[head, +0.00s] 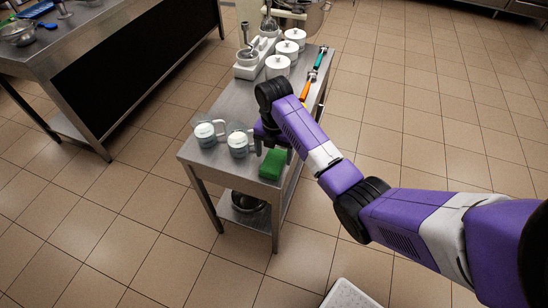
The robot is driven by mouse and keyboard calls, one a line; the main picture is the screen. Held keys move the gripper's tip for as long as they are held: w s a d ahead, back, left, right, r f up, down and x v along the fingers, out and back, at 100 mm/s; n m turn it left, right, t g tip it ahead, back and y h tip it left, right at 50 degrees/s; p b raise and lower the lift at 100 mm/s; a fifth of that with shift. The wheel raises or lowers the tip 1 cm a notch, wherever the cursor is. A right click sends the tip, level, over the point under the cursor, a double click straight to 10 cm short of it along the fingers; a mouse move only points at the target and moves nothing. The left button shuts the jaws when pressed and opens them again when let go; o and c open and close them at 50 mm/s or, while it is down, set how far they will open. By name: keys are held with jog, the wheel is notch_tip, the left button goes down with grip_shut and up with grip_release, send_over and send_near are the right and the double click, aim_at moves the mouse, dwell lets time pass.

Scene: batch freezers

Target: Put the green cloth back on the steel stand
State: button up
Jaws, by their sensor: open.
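The green cloth (273,163) is a small, bright green folded block. It shows at the near right corner of the steel stand (222,160), just below my gripper in the picture. From this view it appears to rest on the top; any small gap is hard to tell. My gripper (272,148) is open, over the near end of the stand, right beside the cloth. My wrist and arm hide part of the stand's right side, and the fingertips are hard to make out.
Two pale jugs (207,132) (239,142) stand left of my gripper. White lidded pots (278,66), a white appliance (252,60) and orange- and green-handled tools (315,70) are farther back. A bowl (246,201) sits on the lower shelf. A dark-sided counter (110,60) is at left; tiled floor is clear between.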

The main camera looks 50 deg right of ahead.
aim_at(274, 159)
notch_tip(274, 159, up, 10)
jog(key=p, duration=0.2)
